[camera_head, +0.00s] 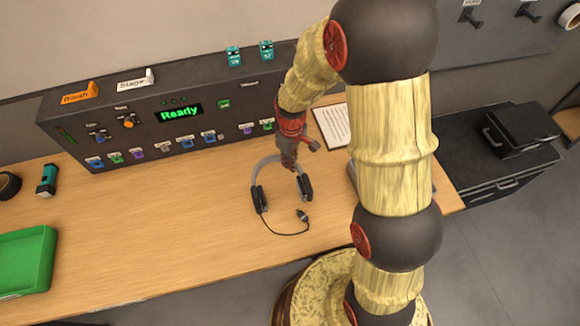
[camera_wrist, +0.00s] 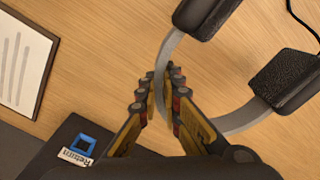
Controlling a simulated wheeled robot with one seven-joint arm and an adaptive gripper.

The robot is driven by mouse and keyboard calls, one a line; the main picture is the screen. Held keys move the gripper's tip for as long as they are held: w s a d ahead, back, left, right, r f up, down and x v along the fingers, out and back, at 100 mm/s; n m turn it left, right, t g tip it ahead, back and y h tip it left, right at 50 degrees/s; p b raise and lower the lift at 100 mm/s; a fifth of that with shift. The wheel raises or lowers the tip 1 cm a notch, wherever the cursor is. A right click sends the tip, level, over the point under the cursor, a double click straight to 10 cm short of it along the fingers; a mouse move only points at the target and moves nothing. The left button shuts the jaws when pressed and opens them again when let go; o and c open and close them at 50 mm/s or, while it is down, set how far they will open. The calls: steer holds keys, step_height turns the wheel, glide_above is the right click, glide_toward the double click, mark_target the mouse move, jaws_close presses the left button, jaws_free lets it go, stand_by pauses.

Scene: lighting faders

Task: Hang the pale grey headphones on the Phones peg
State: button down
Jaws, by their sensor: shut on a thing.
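The pale grey headphones (camera_head: 260,166) have a thin grey band and two black ear cups, with a dark cable curling over the desk below them. They also show in the wrist view (camera_wrist: 240,118), cups to the upper right. My gripper (camera_head: 289,165) is at the top of the band; in the wrist view its fingers (camera_wrist: 160,88) are closed around the band. I cannot tell whether the headphones touch the desk. Two dark pegs, one on the left (camera_head: 472,15) and one on the right (camera_head: 529,10), are on the grey wall panel at upper right; I cannot read a Phones label.
A framed paper (camera_head: 335,128), a green tray (camera_head: 25,262) and a torch (camera_head: 47,180) are on the desk. A black case (camera_head: 520,128) sits on a dark cabinet at right.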

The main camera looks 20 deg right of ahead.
steer(key=f, duration=0.2)
steer(key=w+f+b, duration=0.1)
steer(key=f, duration=0.1)
steer(key=shift+r, duration=0.1)
steer(key=c, duration=2)
jaws_free()
steer(key=shift+f, duration=0.25)
step_height(320, 180, up, 8)
steer(key=p, duration=0.2)
step_height(320, 180, up, 18)
steer(key=m+t, duration=0.3)
glide_above(290, 172)
steer(key=s+d, duration=0.1)
steer(key=s, duration=0.7)
steer(key=s+r+m+t, duration=0.1)
steer(key=s+r, duration=0.2)
steer(key=s, duration=0.1)
steer(key=s+d+r+m, duration=0.1)
steer(key=s+r, duration=0.2)
steer(key=s, duration=0.1)
steer(key=s+r+m+t, duration=0.1)
steer(key=s+r+m, duration=0.1)
steer(key=s, duration=0.3)
steer(key=shift+d+r+t, duration=0.2)
steer(key=shift+r+t, duration=0.1)
steer(key=shift+r, duration=0.1)
